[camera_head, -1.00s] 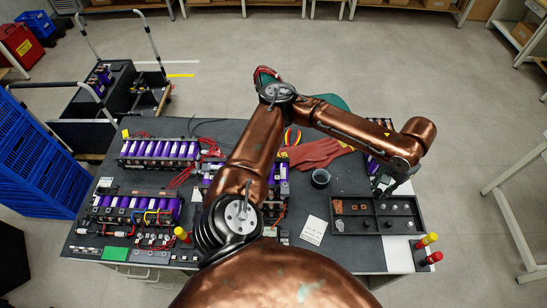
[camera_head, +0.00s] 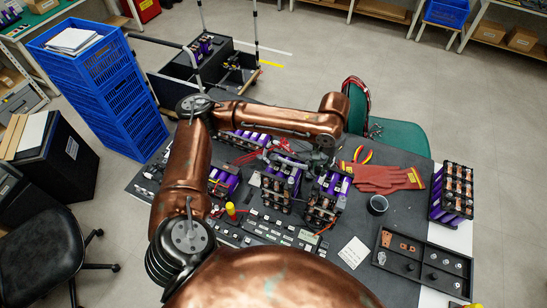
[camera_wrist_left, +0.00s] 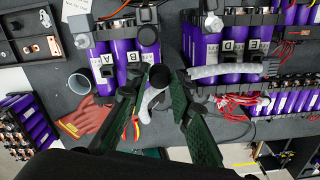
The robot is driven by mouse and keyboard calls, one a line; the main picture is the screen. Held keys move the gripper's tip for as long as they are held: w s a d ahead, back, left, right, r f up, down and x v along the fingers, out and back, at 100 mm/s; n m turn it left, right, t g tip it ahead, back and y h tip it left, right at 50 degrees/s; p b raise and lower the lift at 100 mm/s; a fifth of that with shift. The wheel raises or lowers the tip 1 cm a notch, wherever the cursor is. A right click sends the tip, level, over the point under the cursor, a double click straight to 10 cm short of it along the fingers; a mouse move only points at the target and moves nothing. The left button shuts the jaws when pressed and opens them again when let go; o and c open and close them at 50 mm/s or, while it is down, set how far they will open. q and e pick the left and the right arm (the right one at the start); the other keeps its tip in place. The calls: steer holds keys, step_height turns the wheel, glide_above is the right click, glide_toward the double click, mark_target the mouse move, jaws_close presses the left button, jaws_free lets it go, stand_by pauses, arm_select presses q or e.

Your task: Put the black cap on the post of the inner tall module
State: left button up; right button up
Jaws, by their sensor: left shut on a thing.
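My left gripper (camera_head: 322,160) hangs over the tall modules in the middle of the bench. In the left wrist view its fingers (camera_wrist_left: 160,108) are shut on the black cap (camera_wrist_left: 160,76), which shows as a dark round piece between them. Close by stands a tall purple module marked A and B (camera_wrist_left: 125,55), with a round black piece (camera_wrist_left: 148,35) on its top; it is also in the head view (camera_head: 330,192). The other tall module, marked D and E (camera_wrist_left: 238,47), stands beside it. I cannot tell whether the cap touches anything. My right gripper is not in view.
A grey braided strap (camera_wrist_left: 225,70) crosses the D and E module. Red gloves (camera_head: 383,178), a dark cup (camera_head: 377,205) and a black parts tray (camera_head: 405,281) lie to the right. Another tall module (camera_head: 455,190) stands at the bench's right edge.

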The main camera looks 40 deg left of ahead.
arm_select(q)
steer(key=s+a+r+m+p, duration=0.6)
steer(key=m+p, duration=1.2)
steer(key=p, duration=0.3)
steer(key=shift+m, duration=0.6)
steer(key=f+b, duration=0.3)
steer(key=f, duration=0.1)
steer(key=s+f+b, duration=0.1)
steer(key=b, duration=0.1)
steer(key=shift+a+f+b, duration=0.15)
steer(key=shift+f+b, duration=0.2)
steer(key=shift+f, duration=0.05)
steer(key=shift+r+p, duration=0.3)
steer(key=shift+r, duration=0.1)
steer(key=shift+a+p, duration=0.1)
steer(key=shift+p, duration=0.55)
